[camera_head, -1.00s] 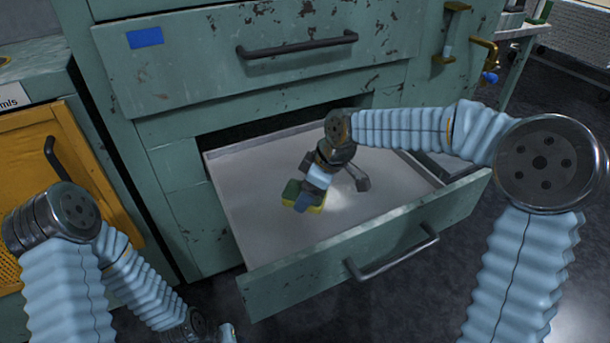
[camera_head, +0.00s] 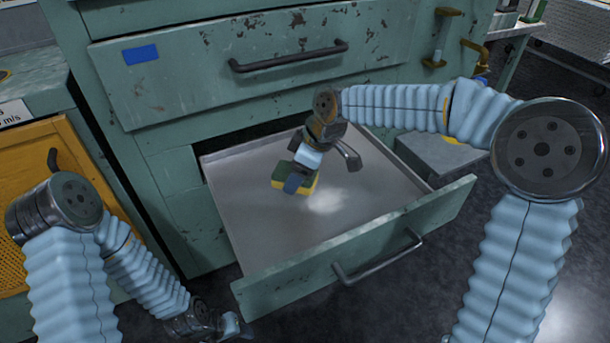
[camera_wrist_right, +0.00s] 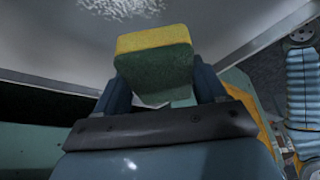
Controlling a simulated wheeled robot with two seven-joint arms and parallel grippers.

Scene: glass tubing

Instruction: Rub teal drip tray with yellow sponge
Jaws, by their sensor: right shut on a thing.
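The yellow sponge (camera_head: 293,182), with a dark green layer, is in my right gripper (camera_head: 305,173), over the open drawer (camera_head: 245,235). My right gripper is shut on it. The right wrist view shows the sponge (camera_wrist_right: 155,62) between the two fingers, its yellow side away from the gripper. I cannot tell whether the sponge touches the drawer floor. The drawer has a teal-green front and a pale grey inside; I see no separate teal drip tray. My left gripper (camera_head: 233,325) is low at the left, partly cut off by the bottom edge; its jaws are unclear.
A whitish patch (camera_head: 327,201) lies on the drawer floor beside the sponge. The drawer handle (camera_head: 378,257) sticks out at the front. A closed drawer (camera_head: 200,80) is above. A yellow cabinet door (camera_head: 40,190) is at left. The drawer floor otherwise looks clear.

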